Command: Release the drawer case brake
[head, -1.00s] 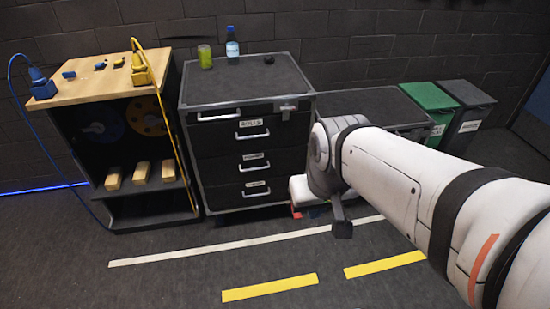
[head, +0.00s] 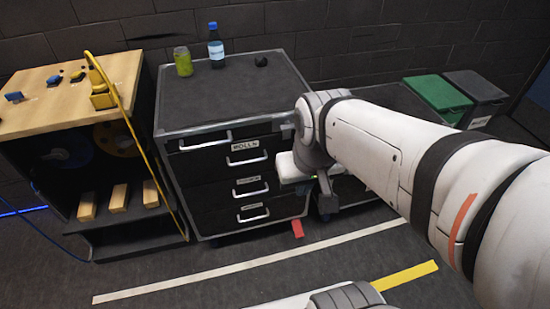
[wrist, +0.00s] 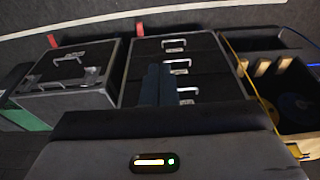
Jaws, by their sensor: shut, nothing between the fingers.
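The drawer case (head: 236,150) is a dark cabinet with several labelled drawers and pale handles, all closed. It shows upside down in the wrist view (wrist: 203,88). A red tab (head: 297,229) sticks out at floor level by its lower right corner; the wrist view shows it beyond the case's foot (wrist: 138,28). It looks like a brake pedal, but whether it is pressed or raised I cannot tell. My gripper (wrist: 157,85) is shut and empty, in front of the drawer fronts and apart from the red tab.
A second low case (wrist: 70,75) has its own red tab (wrist: 52,41). A wooden-topped bench (head: 60,100) with a yellow cable stands left. A can (head: 183,61) and a bottle (head: 216,46) stand on the drawer case. A green bin (head: 437,93) is right. The striped floor in front is open.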

